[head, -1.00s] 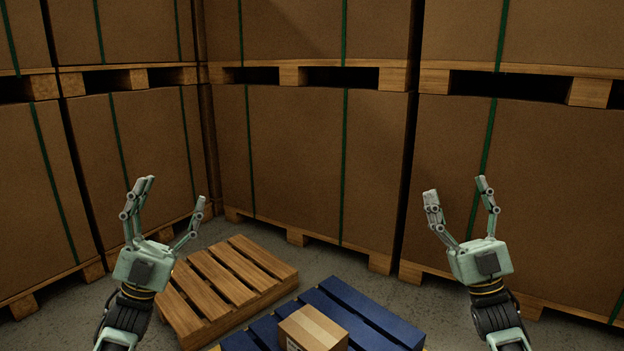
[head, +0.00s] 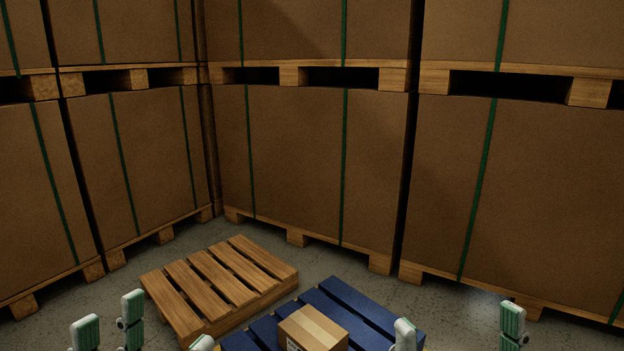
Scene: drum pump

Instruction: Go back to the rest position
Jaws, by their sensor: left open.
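My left gripper (head: 150,335) shows only as pale green fingertips at the bottom left edge. They are spread apart with nothing between them, so it is open. My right gripper (head: 458,332) shows only as fingertips at the bottom right, also well apart and empty. The palms and arms of both are below the picture. A small taped cardboard box (head: 314,331) sits on a blue pallet (head: 352,305) at the bottom middle, between the two grippers. The box's lower part is cut off by the picture edge.
An empty wooden pallet (head: 222,284) lies on the grey floor left of the blue one. Large strapped cartons (head: 300,165) on pallets, stacked two high, wall off the back and both sides. Bare floor (head: 330,262) lies between.

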